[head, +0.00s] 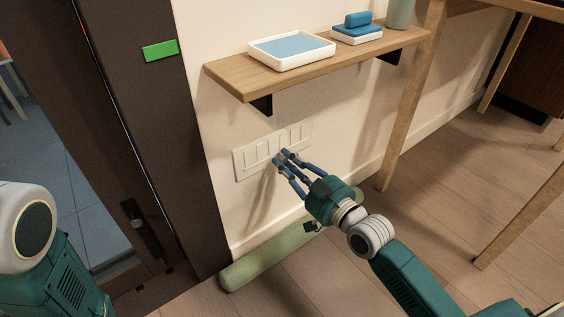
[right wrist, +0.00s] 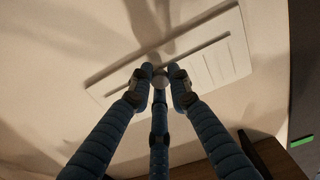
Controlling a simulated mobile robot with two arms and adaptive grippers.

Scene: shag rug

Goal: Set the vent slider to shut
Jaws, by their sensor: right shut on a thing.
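The vent (head: 243,165) is a pale plate with upright slats, low on the cream wall under the shelf. It also shows in the right wrist view (right wrist: 205,70), with a long narrow slot along it. My right gripper (head: 282,157) is at the plate, its blue fingers closed in on the small round grey slider knob (right wrist: 160,80). The knob sits somewhere around the middle of the slot; the fingers hide part of the slot and plate. My left gripper is out of view; only a part of my left arm shows at the left edge.
A wooden shelf (head: 230,82) above the vent holds a white tray (head: 327,53), a blue block on a dish (head: 357,37) and a grey-green cup (head: 400,13). A green roll (head: 262,262) lies along the wall's foot. A table leg (head: 408,105) stands to the right.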

